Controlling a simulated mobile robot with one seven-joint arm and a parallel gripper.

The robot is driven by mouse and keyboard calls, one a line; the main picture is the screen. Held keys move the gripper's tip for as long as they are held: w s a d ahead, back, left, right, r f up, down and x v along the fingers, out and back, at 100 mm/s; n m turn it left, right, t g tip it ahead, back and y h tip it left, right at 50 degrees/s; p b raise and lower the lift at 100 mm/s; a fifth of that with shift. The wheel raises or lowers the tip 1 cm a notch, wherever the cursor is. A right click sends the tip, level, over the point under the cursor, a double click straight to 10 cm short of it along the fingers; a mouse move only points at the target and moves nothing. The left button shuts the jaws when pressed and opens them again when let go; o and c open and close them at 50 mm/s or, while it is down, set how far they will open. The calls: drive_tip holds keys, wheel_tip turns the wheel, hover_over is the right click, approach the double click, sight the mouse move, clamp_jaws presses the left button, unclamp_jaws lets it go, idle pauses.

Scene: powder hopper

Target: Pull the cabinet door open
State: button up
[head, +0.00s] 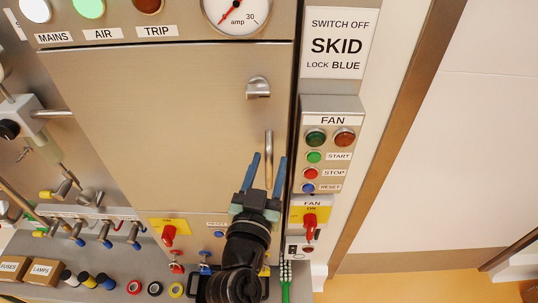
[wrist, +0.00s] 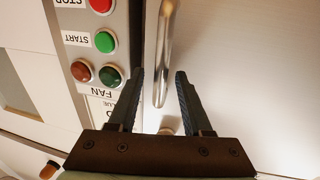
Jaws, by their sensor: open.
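The cabinet door (head: 160,110) is a large brushed-steel panel, and it looks shut. It fills the right side of the wrist view (wrist: 255,70). Its vertical metal bar handle (head: 268,146) is near the right edge and also shows in the wrist view (wrist: 164,55), which is upside down. A metal turn latch (head: 257,88) sits above the handle, its lever lying horizontal. My gripper (head: 268,157) is open, its fingers on either side of the handle in both views. The wrist view shows gaps between the fingers (wrist: 160,72) and the bar; I see no contact.
Right of the door is a FAN box (head: 332,107) with push buttons and a red switch (head: 310,222). Valves and levers (head: 80,225) stand at left. Tape rolls (head: 155,288) and small boxes (head: 42,270) lie below. A gauge (head: 237,12) is above the door.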

drive_tip(key=shift+w+d, duration=0.1)
drive_tip(key=shift+w, duration=0.35)
clamp_jaws()
idle(1.2)
